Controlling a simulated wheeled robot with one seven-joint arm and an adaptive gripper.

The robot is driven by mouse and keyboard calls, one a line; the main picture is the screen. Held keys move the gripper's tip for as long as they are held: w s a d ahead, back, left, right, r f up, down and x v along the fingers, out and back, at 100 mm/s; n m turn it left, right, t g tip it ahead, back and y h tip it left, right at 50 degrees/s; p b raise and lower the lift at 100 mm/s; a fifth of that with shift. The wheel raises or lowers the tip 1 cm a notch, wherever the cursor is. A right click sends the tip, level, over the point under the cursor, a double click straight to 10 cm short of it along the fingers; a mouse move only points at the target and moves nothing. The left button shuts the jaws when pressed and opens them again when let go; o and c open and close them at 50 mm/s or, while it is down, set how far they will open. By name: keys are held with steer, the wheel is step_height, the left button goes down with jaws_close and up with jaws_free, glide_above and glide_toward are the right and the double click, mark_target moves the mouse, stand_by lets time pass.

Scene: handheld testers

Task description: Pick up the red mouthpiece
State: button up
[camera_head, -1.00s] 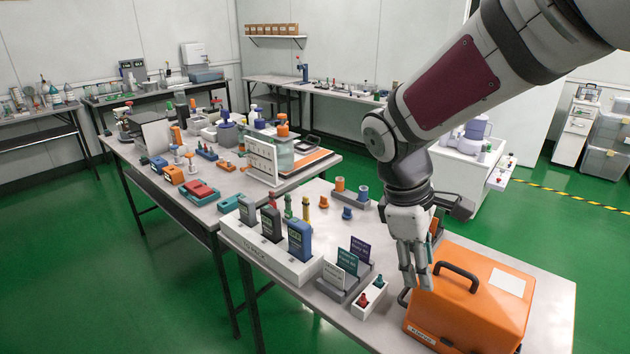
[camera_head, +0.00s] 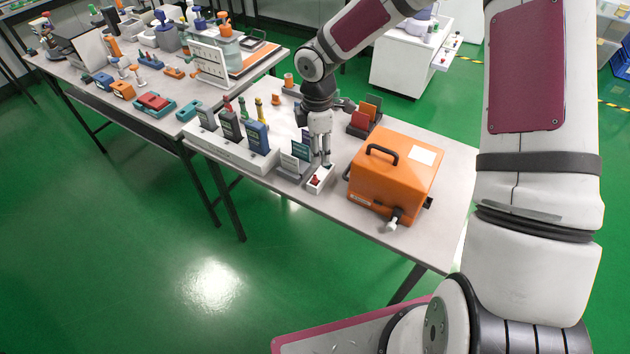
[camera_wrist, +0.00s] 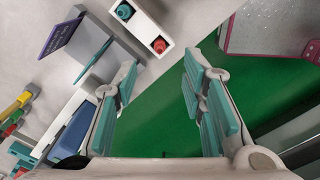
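The red mouthpiece (camera_wrist: 160,45) stands in a small white holder (camera_wrist: 146,40) beside a teal mouthpiece (camera_wrist: 124,11) in the wrist view. In the head view the red mouthpiece (camera_head: 316,181) sits at the near end of the white holder (camera_head: 323,184), close to the table's front edge. My gripper (camera_head: 323,163) points down over the holder and partly hides its far end. In the wrist view my gripper (camera_wrist: 160,62) is open and empty, with its teal-padded fingers apart. The red mouthpiece shows just beyond the gap between the fingertips, not held.
An orange case (camera_head: 394,178) with a black handle stands right of the holder. A grey stand with upright cards (camera_head: 300,152) is close on the left. Further left, a white dock (camera_head: 225,148) holds several handheld testers. Green floor lies beyond the front edge.

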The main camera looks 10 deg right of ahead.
mark_target(317, 179)
step_height(317, 179, down, 4)
steer(key=shift+r, duration=0.15)
steer(key=shift+a+f, duration=0.15)
steer(key=shift+f, duration=1.25)
steer(key=shift+a+f, duration=0.15)
steer(key=shift+f, duration=1.2)
steer(key=c, duration=0.8)
